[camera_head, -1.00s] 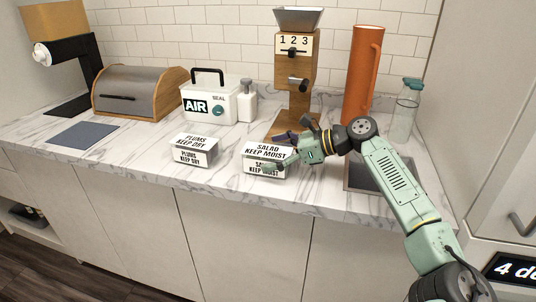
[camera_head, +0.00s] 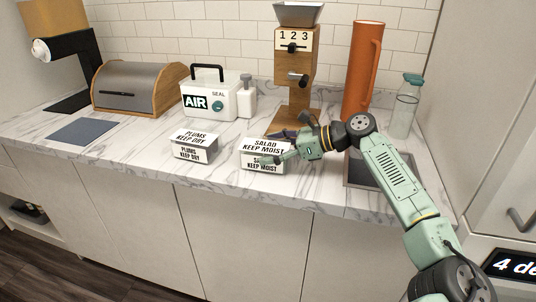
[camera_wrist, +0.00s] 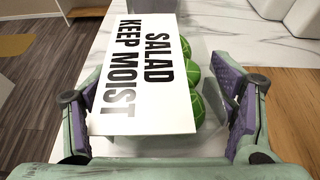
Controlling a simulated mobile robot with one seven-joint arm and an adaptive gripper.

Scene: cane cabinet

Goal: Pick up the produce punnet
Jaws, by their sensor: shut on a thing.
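The salad punnet (camera_head: 258,146) is a low clear box with a white "SALAD KEEP MOIST" label on its top and front. It stands near the counter's front edge. In the wrist view the punnet (camera_wrist: 150,75) shows green round contents beside the label. My gripper (camera_head: 274,147) reaches it from the right, one finger at its front side and one at its back. In the wrist view my gripper (camera_wrist: 165,105) straddles the box and is shut on it. The plums punnet (camera_head: 194,145), labelled "PLUMS KEEP DRY", stands apart to the left.
A wooden dispenser (camera_head: 298,75) stands just behind the salad punnet. An orange jug (camera_head: 362,70) and a glass bottle (camera_head: 404,110) stand at the back right. A white AIR box (camera_head: 208,100), soap bottle (camera_head: 246,101) and bread bin (camera_head: 135,88) line the back left. Counter between the punnets is clear.

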